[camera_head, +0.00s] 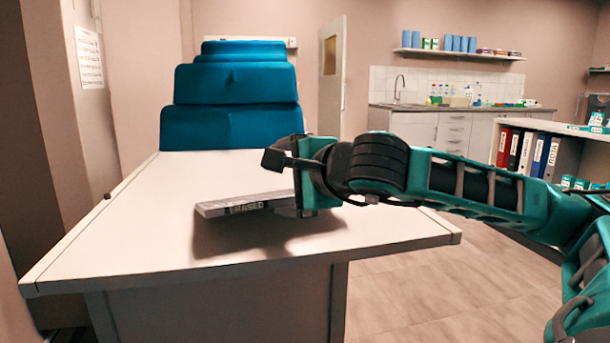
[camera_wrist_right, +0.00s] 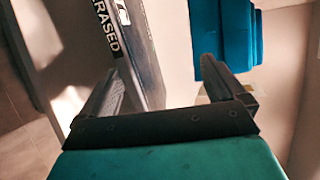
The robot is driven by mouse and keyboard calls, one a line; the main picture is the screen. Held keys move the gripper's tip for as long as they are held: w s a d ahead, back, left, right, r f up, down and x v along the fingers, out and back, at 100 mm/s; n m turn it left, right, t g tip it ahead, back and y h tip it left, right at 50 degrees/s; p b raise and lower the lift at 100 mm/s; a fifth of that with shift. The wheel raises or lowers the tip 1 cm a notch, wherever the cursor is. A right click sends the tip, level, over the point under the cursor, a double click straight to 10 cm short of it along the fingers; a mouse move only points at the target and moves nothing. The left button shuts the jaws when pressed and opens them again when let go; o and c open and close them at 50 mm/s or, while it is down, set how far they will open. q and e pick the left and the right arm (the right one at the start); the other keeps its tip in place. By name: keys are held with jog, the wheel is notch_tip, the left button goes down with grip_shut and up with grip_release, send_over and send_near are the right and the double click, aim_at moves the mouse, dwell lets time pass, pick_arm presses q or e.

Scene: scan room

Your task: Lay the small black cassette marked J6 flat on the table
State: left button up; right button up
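A flat dark cassette (camera_head: 245,206) with a grey-looking top is over the white table (camera_head: 130,235), with a dark shadow below and in front of it. Its edge reads ERASED; I cannot read J6. In the right wrist view the cassette (camera_wrist_right: 142,50) shows beside the left finger, and the fingers (camera_wrist_right: 158,85) stand wide apart. My left gripper is not in view.
A blue padded chair or couch (camera_head: 235,90) stands behind the table. The table is otherwise clear, with free room left of the cassette. A shelf with binders (camera_head: 535,153) stands at the right; a counter with a sink (camera_head: 430,106) is at the back.

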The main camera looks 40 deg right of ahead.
jog(key=shift+v, duration=2.85)
jog(key=shift+w, duration=0.1)
